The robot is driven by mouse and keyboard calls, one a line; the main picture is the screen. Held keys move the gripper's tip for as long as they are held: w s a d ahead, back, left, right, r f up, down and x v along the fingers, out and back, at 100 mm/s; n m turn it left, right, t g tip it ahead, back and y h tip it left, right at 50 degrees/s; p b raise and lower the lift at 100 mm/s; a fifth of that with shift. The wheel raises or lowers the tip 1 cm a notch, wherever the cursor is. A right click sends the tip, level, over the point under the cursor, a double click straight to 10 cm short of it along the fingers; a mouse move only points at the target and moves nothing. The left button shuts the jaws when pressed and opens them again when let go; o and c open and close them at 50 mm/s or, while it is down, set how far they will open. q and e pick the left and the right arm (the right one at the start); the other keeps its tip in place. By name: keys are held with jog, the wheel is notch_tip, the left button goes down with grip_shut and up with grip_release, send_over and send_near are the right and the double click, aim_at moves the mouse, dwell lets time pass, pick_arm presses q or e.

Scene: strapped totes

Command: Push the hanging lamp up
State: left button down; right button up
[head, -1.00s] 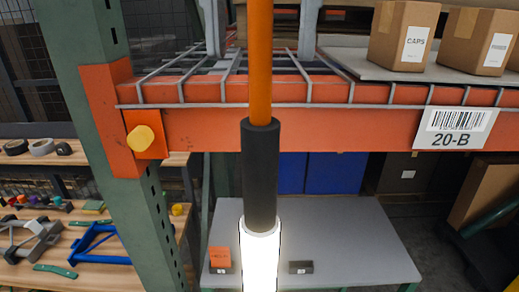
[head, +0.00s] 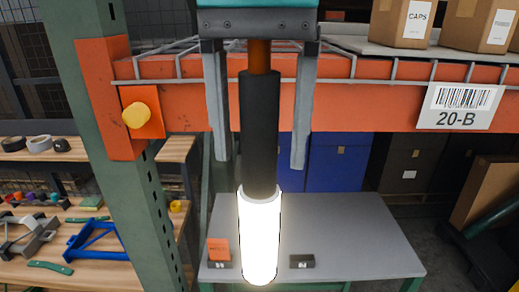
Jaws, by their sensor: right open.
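The hanging lamp (head: 260,235) hangs upright in the middle of the head view. It has a glowing white tube below and a black handle (head: 260,130) above, with a short piece of orange cord (head: 260,55) showing at its top. My right gripper (head: 260,162) comes in from the top, its two grey fingers pointing down. The fingers are wide apart, one on each side of the black handle, with visible gaps to it. The gripper body hides the cord higher up. My left gripper is not in view.
An orange rack beam (head: 380,105) with a 20-B label (head: 459,107) and a green post (head: 115,150) stand behind the lamp. Cardboard boxes (head: 402,22) sit above the beam. A grey table (head: 350,235) stands below, and a wooden bench (head: 25,270) is at left.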

jog(key=shift+f, duration=0.7)
jog(key=shift+c, duration=0.4)
grip_shut()
dwell(0.6)
